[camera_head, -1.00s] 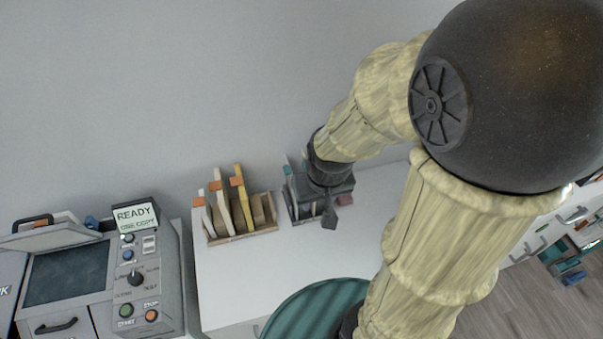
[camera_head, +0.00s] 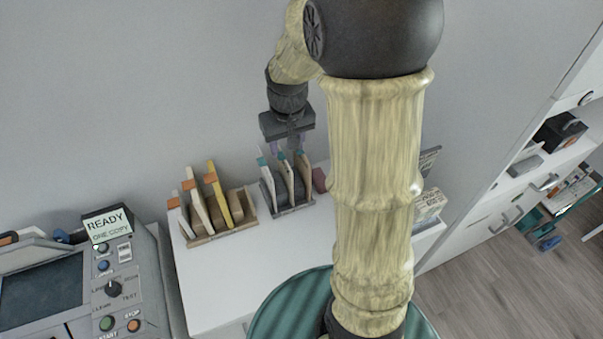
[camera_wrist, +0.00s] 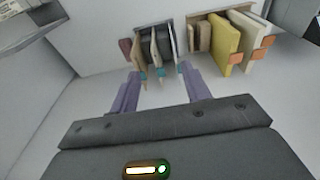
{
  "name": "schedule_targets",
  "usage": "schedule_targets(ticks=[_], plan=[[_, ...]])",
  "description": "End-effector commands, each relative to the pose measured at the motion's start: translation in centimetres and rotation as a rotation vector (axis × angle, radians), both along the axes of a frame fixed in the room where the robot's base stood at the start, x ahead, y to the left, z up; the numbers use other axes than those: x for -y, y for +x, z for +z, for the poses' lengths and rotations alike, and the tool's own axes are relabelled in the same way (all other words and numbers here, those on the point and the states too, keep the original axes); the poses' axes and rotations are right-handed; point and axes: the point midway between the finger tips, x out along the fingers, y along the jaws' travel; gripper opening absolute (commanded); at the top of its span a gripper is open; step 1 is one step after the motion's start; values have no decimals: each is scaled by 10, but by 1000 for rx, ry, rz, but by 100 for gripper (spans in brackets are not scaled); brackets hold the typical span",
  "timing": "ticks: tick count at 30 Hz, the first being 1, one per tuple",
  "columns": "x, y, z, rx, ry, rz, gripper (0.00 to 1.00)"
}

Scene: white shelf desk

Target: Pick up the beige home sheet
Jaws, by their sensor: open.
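A dark rack (camera_head: 285,208) on the white desk holds several thin cream or beige sheets (camera_head: 288,180) with teal tabs, standing upright. The sheets show below the fingers in the wrist view (camera_wrist: 155,48). I cannot read any label, so I cannot tell which one is the home sheet. My gripper (camera_head: 285,146) is open and empty, pointing down just above this rack. In the wrist view my purple fingertips (camera_wrist: 159,70) stand apart, one on either side of the teal-tabbed sheets. Contact with a sheet cannot be made out.
A wooden rack (camera_head: 225,229) beside it holds white, cream and yellow sheets with orange tabs. A small maroon block (camera_head: 319,180) stands close to the dark rack. A grey copier (camera_head: 90,285) is at the left. The front of the white desk (camera_head: 240,268) is clear.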

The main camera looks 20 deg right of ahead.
Motion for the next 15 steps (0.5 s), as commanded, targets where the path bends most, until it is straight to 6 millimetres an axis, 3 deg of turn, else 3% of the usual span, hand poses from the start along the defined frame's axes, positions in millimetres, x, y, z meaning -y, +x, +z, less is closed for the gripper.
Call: schedule_targets(ticks=[3,9,15], plan=[[20,42,-9,-34,0,-6,47],[55,99,-20,-91,3,-5,47],[83,133,-29,-135,10,-1,47]])
